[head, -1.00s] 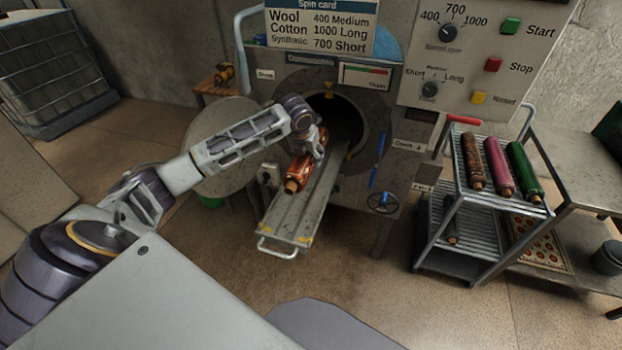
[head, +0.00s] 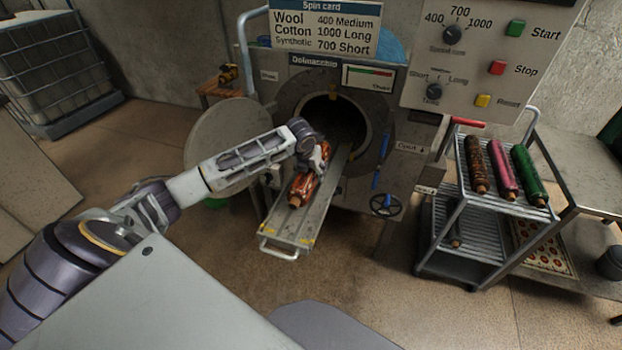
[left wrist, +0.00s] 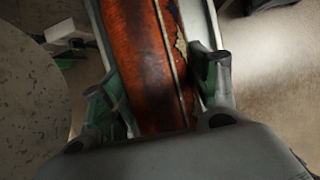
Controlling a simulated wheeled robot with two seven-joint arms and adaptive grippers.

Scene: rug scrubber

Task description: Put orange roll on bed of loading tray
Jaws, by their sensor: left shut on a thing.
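The orange roll (head: 302,188) is a patterned orange-red rug on a core. It lies lengthwise over the bed of the loading tray (head: 288,228), which sticks out of the round opening of the machine. I cannot tell whether the roll touches the bed. My left gripper (head: 316,160) is shut on the roll near its far end. In the left wrist view the orange roll (left wrist: 150,60) runs between the two fingers of my left gripper (left wrist: 160,90). My right gripper is not in view.
The open round door (head: 225,140) stands left of the machine opening (head: 335,120). A cart (head: 490,205) at the right holds brown, pink and green rolls. A handwheel (head: 386,204) and blue handles sit on the machine's front. The floor before the tray is clear.

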